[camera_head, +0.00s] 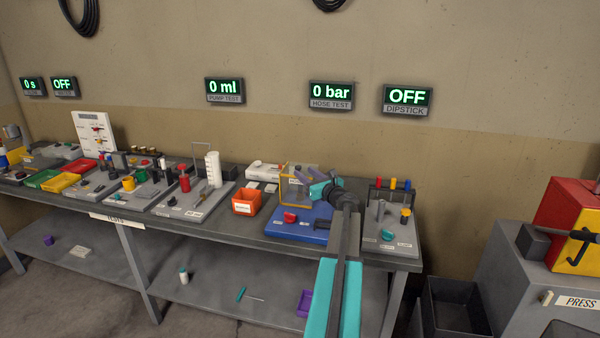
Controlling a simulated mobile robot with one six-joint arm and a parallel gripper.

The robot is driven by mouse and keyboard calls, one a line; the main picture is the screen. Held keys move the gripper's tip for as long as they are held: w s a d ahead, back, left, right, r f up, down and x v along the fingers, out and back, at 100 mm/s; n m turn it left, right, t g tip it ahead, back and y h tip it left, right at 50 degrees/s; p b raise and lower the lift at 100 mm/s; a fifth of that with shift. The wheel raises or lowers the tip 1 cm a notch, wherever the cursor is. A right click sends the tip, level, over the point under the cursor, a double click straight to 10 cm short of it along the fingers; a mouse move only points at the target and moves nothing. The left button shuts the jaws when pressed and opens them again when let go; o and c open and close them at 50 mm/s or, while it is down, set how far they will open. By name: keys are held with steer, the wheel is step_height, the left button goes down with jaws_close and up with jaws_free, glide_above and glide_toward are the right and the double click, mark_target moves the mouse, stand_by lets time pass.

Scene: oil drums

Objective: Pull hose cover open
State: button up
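The hose cover (284,191) looks like a clear panel in a yellow frame, standing upright at the back of a blue test base (310,234) on the bench. A red knob (290,217) sits on the front of this base. My gripper (306,180), with purple and teal parts, is at the upper right of the yellow frame and overlaps it in the picture. I cannot tell whether it touches the frame or whether its fingers are open. My arm hides the right side of the blue base. The wall display (331,95) marked HOSE TEST reads 0 bar.
An orange bin (247,202) stands left of the blue base. A grey dipstick station (386,236) with coloured-topped pieces stands to the right. Several tools and trays fill the bench's left. A red and yellow press (573,222) stands at far right.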

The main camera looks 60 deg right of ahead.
mark_target(300, 167)
steer(key=shift+s+d, duration=0.2)
steer(key=shift+p+x, duration=1.15)
steer(key=shift+x, duration=2.5)
steer(key=shift+c, duration=0.3)
steer(key=shift+s+d, duration=0.1)
jaws_close()
